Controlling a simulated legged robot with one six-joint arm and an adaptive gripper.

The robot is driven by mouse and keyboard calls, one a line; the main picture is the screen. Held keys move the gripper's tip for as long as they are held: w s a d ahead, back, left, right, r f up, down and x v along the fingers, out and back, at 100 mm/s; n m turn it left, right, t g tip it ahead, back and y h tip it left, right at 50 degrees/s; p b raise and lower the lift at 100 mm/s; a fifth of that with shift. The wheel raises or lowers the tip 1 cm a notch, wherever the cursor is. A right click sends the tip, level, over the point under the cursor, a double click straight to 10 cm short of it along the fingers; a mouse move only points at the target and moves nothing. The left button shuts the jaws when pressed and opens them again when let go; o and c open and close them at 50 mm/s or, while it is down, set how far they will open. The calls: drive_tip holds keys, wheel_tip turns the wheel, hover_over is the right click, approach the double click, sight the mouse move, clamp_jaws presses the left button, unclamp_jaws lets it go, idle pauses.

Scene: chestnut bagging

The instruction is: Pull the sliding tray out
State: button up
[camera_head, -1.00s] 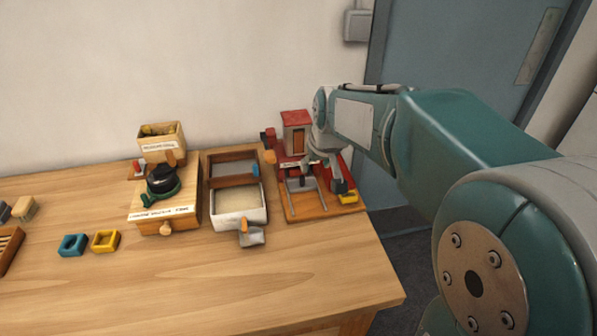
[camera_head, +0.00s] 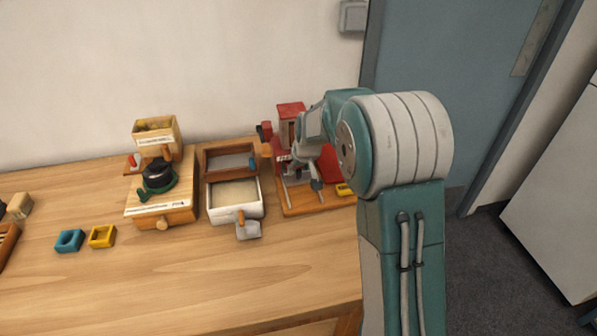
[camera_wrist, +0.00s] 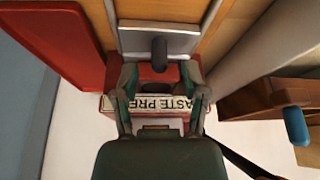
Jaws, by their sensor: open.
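The sliding tray (camera_wrist: 133,40) is a flat grey plate between two metal rails in the wrist view, with a dark rounded knob (camera_wrist: 160,54) at its near edge. In the head view my gripper and wrist largely cover it. My gripper (camera_wrist: 160,82) is open, its two fingers on either side just short of the knob, with nothing visibly held. In the head view my gripper (camera_head: 304,174) hangs over the wooden base of the red press (camera_head: 291,113). Contact with the knob cannot be told.
Left of the press stands a white-walled box (camera_head: 238,213) with pale contents and a scoop (camera_head: 248,231). A yellow piece (camera_head: 344,190) lies at the base's right. The front tabletop is clear.

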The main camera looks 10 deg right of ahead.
drive_tip(key=shift+x, duration=1.3)
clamp_jaws()
